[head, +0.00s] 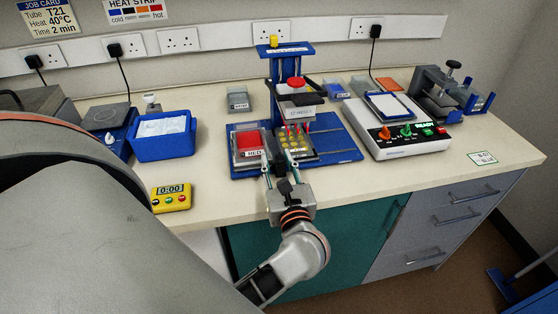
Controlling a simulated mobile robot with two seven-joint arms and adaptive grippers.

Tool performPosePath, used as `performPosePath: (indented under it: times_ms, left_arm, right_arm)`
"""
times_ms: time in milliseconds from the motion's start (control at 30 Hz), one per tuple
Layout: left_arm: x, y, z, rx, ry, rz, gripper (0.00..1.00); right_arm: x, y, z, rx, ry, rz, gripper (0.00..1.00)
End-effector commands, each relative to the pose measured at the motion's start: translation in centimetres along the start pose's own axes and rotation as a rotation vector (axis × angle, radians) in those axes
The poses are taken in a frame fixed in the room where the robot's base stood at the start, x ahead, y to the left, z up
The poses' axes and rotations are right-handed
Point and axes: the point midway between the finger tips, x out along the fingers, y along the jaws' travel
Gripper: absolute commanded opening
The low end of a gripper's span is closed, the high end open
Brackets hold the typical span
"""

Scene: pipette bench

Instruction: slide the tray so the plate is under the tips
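A blue pipetting stand (279,68) rises from a blue base (338,140) with rails. Its grey head (299,104), with a red knob on top, carries reddish tips (288,130). Below sit a red trough labelled MED (249,143) on the left and a dark plate with yellow wells (299,148) to its right. The plate looks below or just in front of the tips; exact alignment is unclear. The tray under them is mostly hidden. My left gripper (280,162) reaches the front edge of trough and plate, its fingers apart; contact is unclear. My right gripper is not in view.
A blue ice tub (165,148) and yellow timer (171,197) stand to the left. A white control box (398,143) with knobs stands right of the base. Bench front between timer and stand is clear.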

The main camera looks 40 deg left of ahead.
Motion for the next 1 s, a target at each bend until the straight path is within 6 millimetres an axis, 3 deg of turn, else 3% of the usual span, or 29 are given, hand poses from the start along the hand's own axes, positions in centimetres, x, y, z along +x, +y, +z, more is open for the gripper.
performPosePath:
  times_ms: [267, 700, 1000]
  left_arm:
    - [0.0, -0.1, 0.6, -0.002, 0.0, -0.002, 0.32]
    - [0.0, 0.0, 8.0, -0.006, -0.001, 0.0, 0.32]
    - [0.0, 0.0, 10.0, 0.0, 0.0, 0.0, 0.32]
  right_arm:
    - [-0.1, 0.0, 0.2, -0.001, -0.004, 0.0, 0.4]
    - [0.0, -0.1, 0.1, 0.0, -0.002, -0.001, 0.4]
    - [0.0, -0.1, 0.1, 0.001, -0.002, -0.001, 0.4]
